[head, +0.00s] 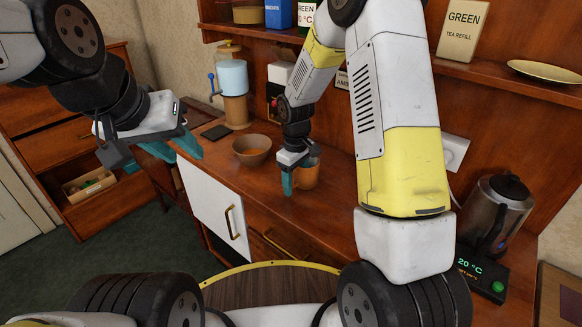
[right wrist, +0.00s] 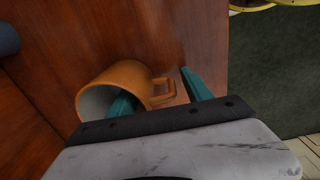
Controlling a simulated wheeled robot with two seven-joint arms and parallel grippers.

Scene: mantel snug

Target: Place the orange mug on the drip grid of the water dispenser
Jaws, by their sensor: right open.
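The orange mug (head: 307,174) stands on the wooden counter, partly hidden behind my right gripper (head: 296,177). In the right wrist view, the mug (right wrist: 118,74) shows its pale inside and its handle (right wrist: 162,91). My right gripper (right wrist: 157,88) is open there, with one teal finger at the mug's mouth, seemingly inside it, and the other beyond the handle. Whether either finger touches is unclear. A white-and-black unit (head: 275,90), perhaps the water dispenser, stands against the back panel, partly behind my right arm; its drip grid is not visible. My left gripper (head: 178,153) is open and empty.
A brown bowl (head: 252,149) and a canister with a light-blue cylinder (head: 233,80) stand left of the mug. A dark flat pad (head: 216,132) lies near them. A kettle (head: 497,213) stands at the right. A shelf (head: 500,73) runs above the counter.

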